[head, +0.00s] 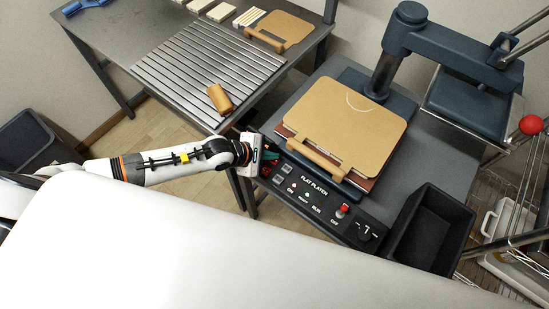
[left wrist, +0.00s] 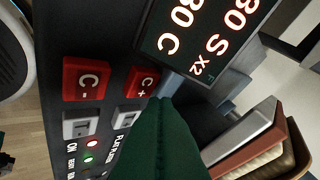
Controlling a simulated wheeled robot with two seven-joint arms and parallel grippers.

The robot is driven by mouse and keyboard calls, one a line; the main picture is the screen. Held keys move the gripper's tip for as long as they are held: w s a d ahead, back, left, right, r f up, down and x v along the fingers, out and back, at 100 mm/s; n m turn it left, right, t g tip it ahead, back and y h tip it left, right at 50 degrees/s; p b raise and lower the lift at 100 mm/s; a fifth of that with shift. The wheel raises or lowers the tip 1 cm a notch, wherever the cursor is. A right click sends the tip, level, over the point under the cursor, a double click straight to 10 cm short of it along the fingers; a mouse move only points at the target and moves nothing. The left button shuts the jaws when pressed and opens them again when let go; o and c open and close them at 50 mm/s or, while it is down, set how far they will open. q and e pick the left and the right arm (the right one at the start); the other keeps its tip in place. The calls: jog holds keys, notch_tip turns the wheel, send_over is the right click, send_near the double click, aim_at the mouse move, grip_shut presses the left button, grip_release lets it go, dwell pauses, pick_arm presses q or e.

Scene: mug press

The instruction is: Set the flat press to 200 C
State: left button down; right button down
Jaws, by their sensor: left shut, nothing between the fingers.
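The flat press has a dark control panel (head: 318,197) labelled FLAT PLATEN along its front. My left gripper (head: 271,157) is shut and empty at the panel's left end, and it hides the display there. In the left wrist view, its green fingers (left wrist: 164,105) are right beside the red C+ button (left wrist: 141,80); I cannot tell whether they touch it. The red C- button (left wrist: 87,80) is clear of them. The lit display (left wrist: 205,35) is partly cut off; I read "80 C" or "30 C" at its visible end, with "S" and "X2". My right gripper is not in view.
A tan board with a handle (head: 348,112) lies on the press. A black bin (head: 430,230) stands right of the panel. Grey buttons (left wrist: 82,125) adjoin the red ones.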

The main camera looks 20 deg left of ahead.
pick_arm(q)
jog(key=shift+f, duration=0.1)
dwell(0.5)
jog(key=shift+f+b, duration=0.4)
jog(key=shift+b, duration=0.05)
jog(key=shift+f+b, duration=0.45)
dwell(0.5)
jog(key=shift+r, duration=0.1)
jog(key=shift+r+p, duration=0.75)
jog(key=shift+r, duration=0.1)
notch_tip(320, 180, up, 5)
jog(key=p, duration=0.4)
